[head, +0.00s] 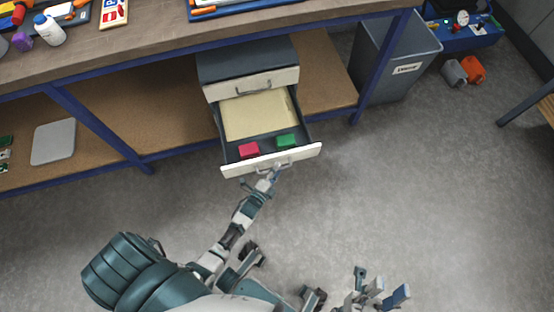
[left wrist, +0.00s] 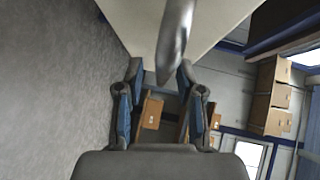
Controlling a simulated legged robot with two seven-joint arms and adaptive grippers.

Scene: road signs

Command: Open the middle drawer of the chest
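The chest (head: 247,62) stands on the shelf under the workbench, with a dark top and cream drawer fronts. Its top drawer (head: 228,90) is shut. The drawer below it (head: 231,170) is pulled well out and shows a tan sheet, a red block (head: 249,150) and a green block (head: 287,141). Anything lower is hidden. My left gripper (head: 271,177) is at this drawer's handle (head: 284,164). In the left wrist view, the metal handle (left wrist: 176,38) reaches between the parted fingertips (left wrist: 160,70). My right gripper (head: 381,284) is open and empty, low and right.
A grey bin (head: 390,75) stands right of the chest, beyond a blue bench leg (head: 377,65). A blue toolbox (head: 462,35) and an orange cup (head: 473,69) are farther right. The floor (head: 400,190) before the chest is clear.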

